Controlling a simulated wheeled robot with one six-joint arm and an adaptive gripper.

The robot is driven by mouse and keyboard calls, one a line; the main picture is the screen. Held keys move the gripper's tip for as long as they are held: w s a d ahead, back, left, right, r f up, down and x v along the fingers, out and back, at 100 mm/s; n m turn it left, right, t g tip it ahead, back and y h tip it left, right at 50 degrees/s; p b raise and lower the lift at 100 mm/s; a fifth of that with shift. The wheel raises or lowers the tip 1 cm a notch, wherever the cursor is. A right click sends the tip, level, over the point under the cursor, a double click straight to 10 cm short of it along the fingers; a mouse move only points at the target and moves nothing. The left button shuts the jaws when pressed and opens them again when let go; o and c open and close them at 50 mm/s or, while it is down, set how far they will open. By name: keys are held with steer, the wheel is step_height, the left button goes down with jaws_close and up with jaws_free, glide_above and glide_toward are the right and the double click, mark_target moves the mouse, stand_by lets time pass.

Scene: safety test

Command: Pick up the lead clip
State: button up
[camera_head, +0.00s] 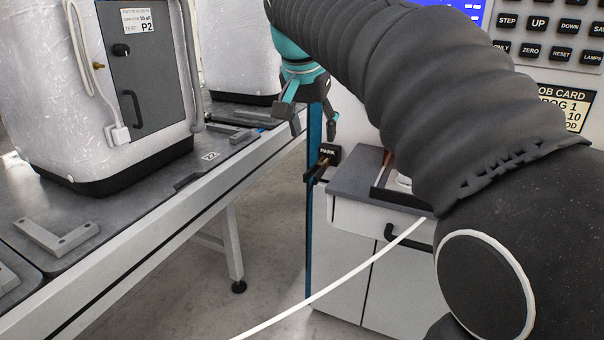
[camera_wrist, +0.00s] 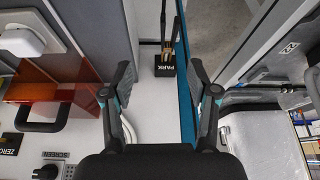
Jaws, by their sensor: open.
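A small black clip-like part with brass-coloured jaws (camera_head: 322,164) sits at the block marked PARK (camera_head: 330,152), on the left edge of the grey cabinet; I take it for the lead clip. In the wrist view the brass jaws (camera_wrist: 168,50) meet the PARK block (camera_wrist: 165,69), and dark arms extend away from it. My gripper (camera_head: 310,116) is open and empty, above the PARK block in the head view. In the wrist view the fingers (camera_wrist: 160,76) stand apart with the PARK block seen between them. Whether clip and block touch the fingers is not shown; they look apart.
A teal post (camera_head: 315,210) stands beside the cabinet (camera_head: 350,245). A white cable (camera_head: 350,268) runs across the front. A bench (camera_head: 150,225) with a large white unit (camera_head: 60,90) is at left. A button panel (camera_head: 545,50) is at right. An orange clear cover (camera_wrist: 55,90) is left of my fingers.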

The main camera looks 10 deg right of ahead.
steer(key=w, duration=0.2)
steer(key=b, duration=0.2)
glide_above(317, 168)
steer(key=s+a, duration=0.2)
steer(key=shift+m, duration=0.4)
step_height(317, 168, down, 7)
steer(key=shift+s+d+r, duration=0.1)
steer(key=shift+s, duration=0.05)
steer(key=shift+b+x, duration=0.8)
steer(key=shift+x, duration=2.1)
steer(key=shift+d+r, duration=0.15)
steer(key=c, duration=1.1)
